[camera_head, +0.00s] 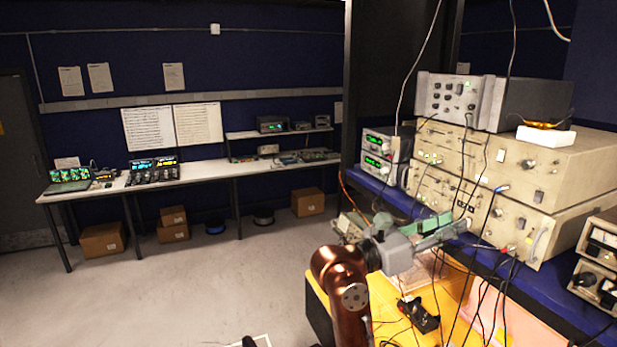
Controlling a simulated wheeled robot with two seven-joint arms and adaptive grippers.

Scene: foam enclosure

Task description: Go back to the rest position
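My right gripper (448,232) shows right of the middle, at the end of my copper-brown arm, which rises from the bottom edge. Its grey body points right, toward the front of the stacked beige instruments (480,200). Light green surfaces show near its fingers. The fingers overlap cables and instrument fronts, so I cannot tell whether they are open or shut, or whether they touch anything. My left gripper is not in view.
A blue-edged bench (400,201) holds instruments and hanging cables (462,205) close to my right gripper. Below is a yellow surface (440,298) with a small black device (418,314). A long table (200,172) and cardboard boxes (102,239) stand at the back left. Open floor (190,290) lies left.

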